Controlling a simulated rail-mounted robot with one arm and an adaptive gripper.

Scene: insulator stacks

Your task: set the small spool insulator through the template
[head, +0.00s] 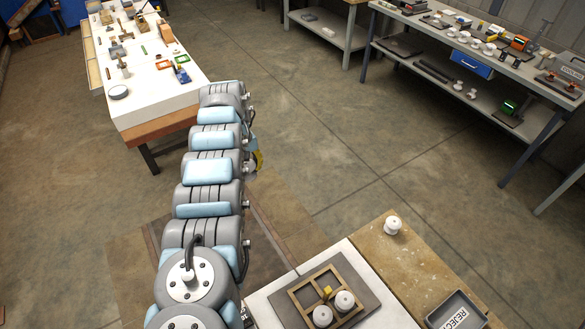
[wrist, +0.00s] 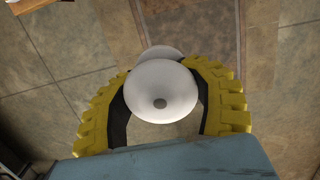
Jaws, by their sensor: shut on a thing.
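A white spool insulator (wrist: 162,92) with a dark centre hole is between the yellow fingers of my gripper (wrist: 165,74), which is shut on it. A second white flange shows just behind the front one. The floor lies beyond, with no template in the wrist view. In the head view only a bit of yellow finger (head: 259,161) shows beside my arm, and the held insulator is hidden. The template, a wooden frame with square openings (head: 306,296), lies on a dark plate at the bottom. Two white insulators (head: 322,316) (head: 344,300) stand at its front right openings.
Another white insulator (head: 393,226) stands on the brown board right of the template. A grey REJECT bin (head: 456,311) is at the lower right. A cluttered white table (head: 160,101) is at upper left, a workbench (head: 490,55) at upper right. Open floor lies between.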

